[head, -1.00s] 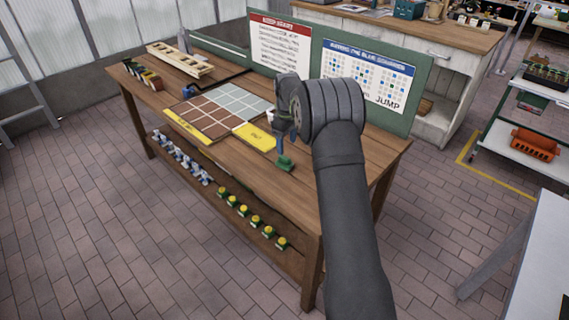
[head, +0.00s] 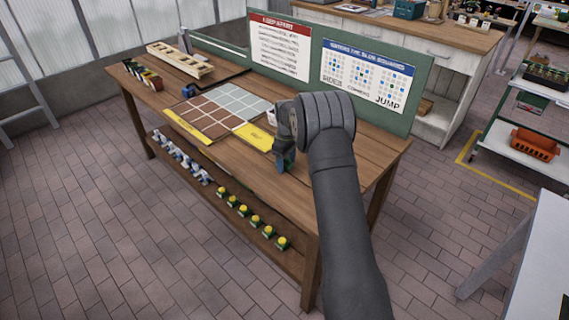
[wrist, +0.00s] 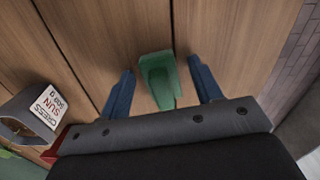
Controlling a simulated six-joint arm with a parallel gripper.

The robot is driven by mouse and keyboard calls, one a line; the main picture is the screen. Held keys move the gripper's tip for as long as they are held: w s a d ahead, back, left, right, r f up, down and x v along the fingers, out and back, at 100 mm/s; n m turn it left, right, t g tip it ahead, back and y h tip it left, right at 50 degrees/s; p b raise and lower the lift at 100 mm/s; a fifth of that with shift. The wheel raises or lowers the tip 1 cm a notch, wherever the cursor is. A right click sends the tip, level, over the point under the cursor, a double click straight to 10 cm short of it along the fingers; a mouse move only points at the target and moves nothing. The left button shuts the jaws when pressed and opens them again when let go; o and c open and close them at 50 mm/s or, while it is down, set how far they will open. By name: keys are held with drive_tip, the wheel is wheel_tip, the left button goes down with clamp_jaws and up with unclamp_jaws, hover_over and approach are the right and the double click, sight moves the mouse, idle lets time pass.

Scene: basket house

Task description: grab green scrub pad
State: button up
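The green scrub pad (wrist: 158,78) lies on the wooden tabletop in the wrist view, between the two blue fingers of my gripper (wrist: 161,66). The fingers are apart, with a gap on each side of the pad, so my gripper is open and not touching it. In the head view my gripper (head: 283,165) points down over the near right part of the workbench (head: 330,172). There the pad is mostly or wholly hidden behind the gripper.
A container labelled CRESS SUN (wrist: 45,108) stands to the left in the wrist view. A board of brown and grey squares with yellow strips (head: 215,115) lies left of my gripper. A green backboard with posters (head: 320,62) rises behind. Bare wood lies right of my arm.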

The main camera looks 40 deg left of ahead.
drive_tip(key=c, duration=0.9)
drive_tip(key=shift+r, duration=0.1)
